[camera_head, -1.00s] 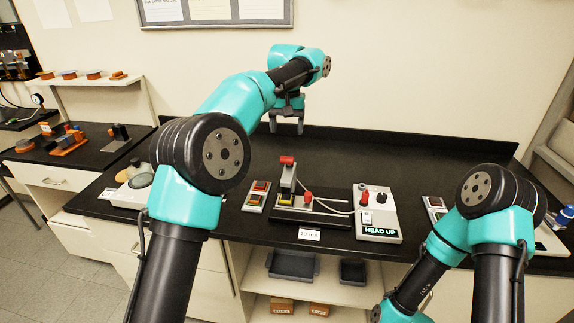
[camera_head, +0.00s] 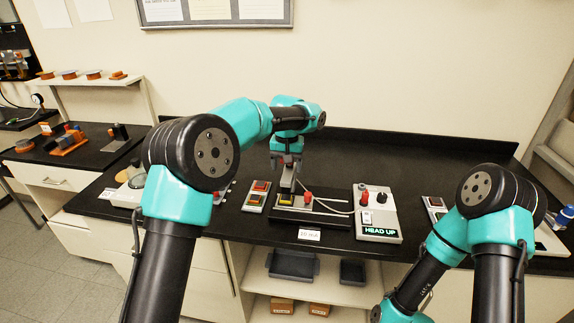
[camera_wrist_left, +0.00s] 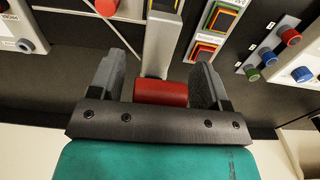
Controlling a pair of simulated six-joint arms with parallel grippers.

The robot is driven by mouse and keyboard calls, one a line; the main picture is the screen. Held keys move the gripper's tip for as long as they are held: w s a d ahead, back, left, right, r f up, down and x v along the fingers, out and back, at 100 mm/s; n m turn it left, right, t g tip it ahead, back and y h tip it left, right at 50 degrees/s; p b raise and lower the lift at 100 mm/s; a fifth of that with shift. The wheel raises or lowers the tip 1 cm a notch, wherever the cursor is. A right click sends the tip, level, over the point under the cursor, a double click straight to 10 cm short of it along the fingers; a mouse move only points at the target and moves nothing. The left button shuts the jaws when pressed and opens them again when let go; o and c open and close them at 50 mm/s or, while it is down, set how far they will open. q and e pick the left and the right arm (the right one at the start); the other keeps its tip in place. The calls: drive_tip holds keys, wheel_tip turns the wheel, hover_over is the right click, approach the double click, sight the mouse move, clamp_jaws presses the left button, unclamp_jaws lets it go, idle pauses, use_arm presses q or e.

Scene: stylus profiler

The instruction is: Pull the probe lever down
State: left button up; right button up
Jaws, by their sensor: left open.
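The stylus profiler has a grey upright column (camera_head: 288,178) on a dark base (camera_head: 310,209), with a red-tipped lever. The red lever end (camera_wrist_left: 161,93) shows in the left wrist view between the two fingers. My left gripper (camera_head: 286,163) is open, pointing down over the top of the column, and hides the red end in the head view.
A control box (camera_head: 377,214) reading "HEAD UP" stands right of the profiler, joined by a cable. A button panel (camera_head: 256,197) stands close on the left. A red knob (camera_head: 308,196) rises from the base. The bench behind is clear.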

use_arm(q)
drive_tip(key=shift+c, duration=0.5)
drive_tip(key=c, duration=1.2)
